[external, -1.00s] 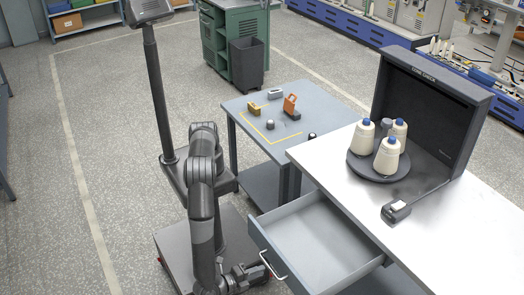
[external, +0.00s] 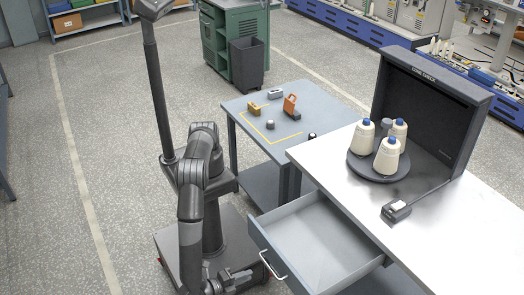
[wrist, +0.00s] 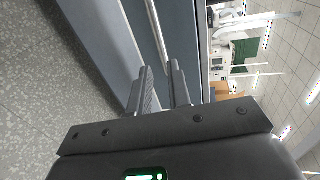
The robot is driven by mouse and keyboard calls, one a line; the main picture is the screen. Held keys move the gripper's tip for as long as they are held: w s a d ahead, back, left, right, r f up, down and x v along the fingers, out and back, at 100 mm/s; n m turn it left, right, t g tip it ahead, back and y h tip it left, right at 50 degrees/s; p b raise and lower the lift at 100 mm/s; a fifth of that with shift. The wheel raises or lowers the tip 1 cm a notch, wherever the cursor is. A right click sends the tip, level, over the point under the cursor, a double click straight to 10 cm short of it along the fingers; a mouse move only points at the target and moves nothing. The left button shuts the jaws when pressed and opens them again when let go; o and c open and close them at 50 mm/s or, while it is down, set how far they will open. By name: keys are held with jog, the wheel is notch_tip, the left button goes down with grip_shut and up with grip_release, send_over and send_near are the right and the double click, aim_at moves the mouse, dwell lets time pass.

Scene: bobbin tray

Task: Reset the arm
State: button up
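My gripper (external: 238,277) is low at the bottom of the external view, in front of the open drawer and to the left of its handle. In the wrist view its two fingers (wrist: 160,88) stand apart with a gap between them, and nothing shows between them. My arm is folded down in front of my column. The drawer (external: 318,240) is pulled out from the white-topped bench and its visible inside looks empty.
The bench top (external: 350,195) holds a dark turntable (external: 360,172) with three cream cones (external: 387,157) and a small device (external: 396,211). A grey-blue side table (external: 250,104) with small parts stands behind the drawer. Open floor (external: 110,150) lies to the left.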

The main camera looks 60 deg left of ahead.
jog(key=w+a+r+n+g+y, duration=0.2)
jog(key=w+r, duration=0.4)
jog(key=w, duration=0.4)
jog(key=w+a+r+n+g+y, duration=0.25)
jog(key=w+r, duration=0.35)
jog(key=w, duration=0.4)
jog(key=w+a+r+n+g+y, duration=0.1)
jog(key=w+a+r+g+y, duration=0.15)
jog(key=w+r, duration=0.45)
jog(key=w+a+r+n+g, duration=0.3)
jog(key=w+a+r, duration=0.1)
jog(key=w+a, duration=0.6)
jog(key=w+a+r+n+g+h, duration=0.2)
jog(key=w+a+r, duration=0.15)
jog(key=a, duration=0.65)
jog(key=w+a+r+n+g+h, duration=0.1)
jog(key=w+a+r+n+h, duration=0.15)
jog(key=a+r, duration=0.45)
jog(key=s+a+n+t+h, duration=0.1)
jog(key=s+a+n, duration=0.1)
jog(key=a, duration=0.8)
jog(key=s+a+r+n+t+h, duration=0.1)
jog(key=s+a+n+t, duration=0.1)
jog(key=a, duration=0.9)
jog(key=s+n, duration=0.1)
jog(key=s, duration=0.1)
jog(key=shift+s+a, duration=0.2)
jog(key=shift+s, duration=0.15)
